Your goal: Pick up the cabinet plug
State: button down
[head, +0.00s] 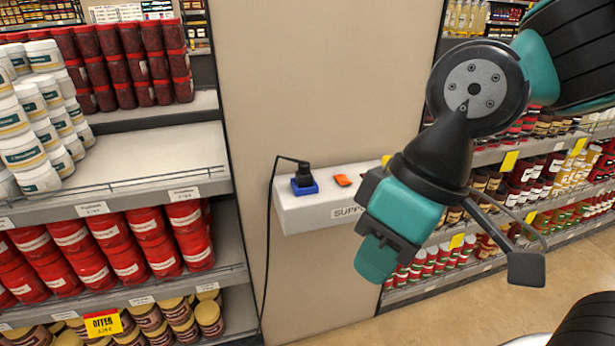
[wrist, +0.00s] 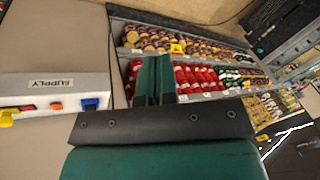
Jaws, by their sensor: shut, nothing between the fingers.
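A black plug (head: 303,175), likely the cabinet plug, stands in a blue socket (head: 305,188) at the left end of a white ledge marked SUPPLY. A black cable (head: 267,240) runs from it down the wall. In the wrist view the blue socket (wrist: 90,104) is at the left, beside the cable (wrist: 112,65); the plug is not clear there. My teal gripper (head: 376,258) is in front of the ledge's right end in the head view, apart from the plug. Its fingers (wrist: 155,78) are shut together and empty in the wrist view.
The white ledge (head: 300,217) juts from a beige column (head: 320,90). An orange piece (head: 342,180) lies right of the socket, and a yellow piece (head: 386,160) is partly hidden by my arm. Stocked shelves (head: 150,170) stand left and right. Floor (head: 340,335) shows below.

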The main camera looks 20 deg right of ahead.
aim_at(304, 176)
jog(key=u, duration=1.3)
jog(key=i, duration=1.05)
jog(key=z, duration=0.85)
